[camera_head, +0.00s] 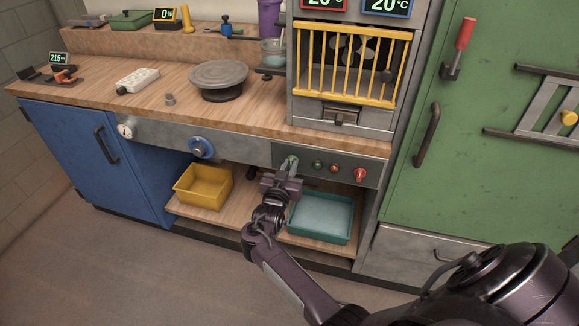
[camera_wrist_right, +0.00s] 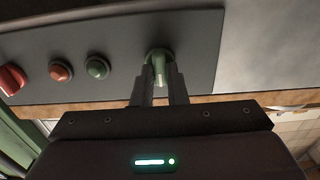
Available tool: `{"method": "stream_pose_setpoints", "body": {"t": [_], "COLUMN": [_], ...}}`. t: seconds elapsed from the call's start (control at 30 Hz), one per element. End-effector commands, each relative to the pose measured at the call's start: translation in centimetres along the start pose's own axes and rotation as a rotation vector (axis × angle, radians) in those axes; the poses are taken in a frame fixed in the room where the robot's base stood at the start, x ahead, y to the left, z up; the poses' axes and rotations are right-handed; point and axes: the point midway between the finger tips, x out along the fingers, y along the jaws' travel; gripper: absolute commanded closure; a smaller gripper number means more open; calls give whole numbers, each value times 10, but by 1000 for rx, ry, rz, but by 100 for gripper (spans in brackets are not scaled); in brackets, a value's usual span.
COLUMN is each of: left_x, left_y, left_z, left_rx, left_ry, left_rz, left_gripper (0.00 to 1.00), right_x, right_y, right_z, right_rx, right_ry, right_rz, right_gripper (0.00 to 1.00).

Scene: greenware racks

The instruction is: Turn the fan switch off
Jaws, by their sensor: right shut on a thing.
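The fan switch looks to be the green knob (camera_wrist_right: 158,62) at one end of the dark control panel; no label is readable. In the head view the green knob (camera_head: 291,161) shows at the panel's left end, partly hidden by my right gripper (camera_head: 284,174). In the right wrist view my right gripper (camera_wrist_right: 159,92) has its two fingers closed around the knob's light green lever. The lever points down between the fingers in that view. My left gripper is not in view.
The control panel (camera_head: 345,174) also carries a green button (camera_head: 318,166), an orange-red button (camera_head: 334,169) and a red knob (camera_head: 359,174). Below stand a yellow bin (camera_head: 190,200) and a teal tray (camera_head: 345,236). A blue dial (camera_head: 201,147) sits left on the drawer front.

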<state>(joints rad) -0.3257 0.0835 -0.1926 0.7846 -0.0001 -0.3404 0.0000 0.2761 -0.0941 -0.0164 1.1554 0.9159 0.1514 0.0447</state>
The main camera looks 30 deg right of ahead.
Motion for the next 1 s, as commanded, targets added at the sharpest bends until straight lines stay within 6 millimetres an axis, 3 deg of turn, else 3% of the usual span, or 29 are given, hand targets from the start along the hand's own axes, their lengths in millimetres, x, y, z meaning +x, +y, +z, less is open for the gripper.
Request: {"method": "stream_pose_setpoints", "body": {"t": [0.37, 0.4, 0.53, 1.0], "left_x": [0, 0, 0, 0], "left_y": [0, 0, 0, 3], "left_z": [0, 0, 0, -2], "left_rx": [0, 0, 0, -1], "left_ry": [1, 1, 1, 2], "left_rz": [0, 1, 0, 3], "left_gripper": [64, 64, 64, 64], "right_x": [0, 0, 0, 0], "right_y": [0, 0, 0, 0], "right_z": [0, 0, 0, 0], "right_rx": [-7, -7, -6, -4], "right_ry": [0, 0, 0, 0], "right_rz": [1, 1, 0, -1], "right_gripper": [100, 83, 66, 65]}}
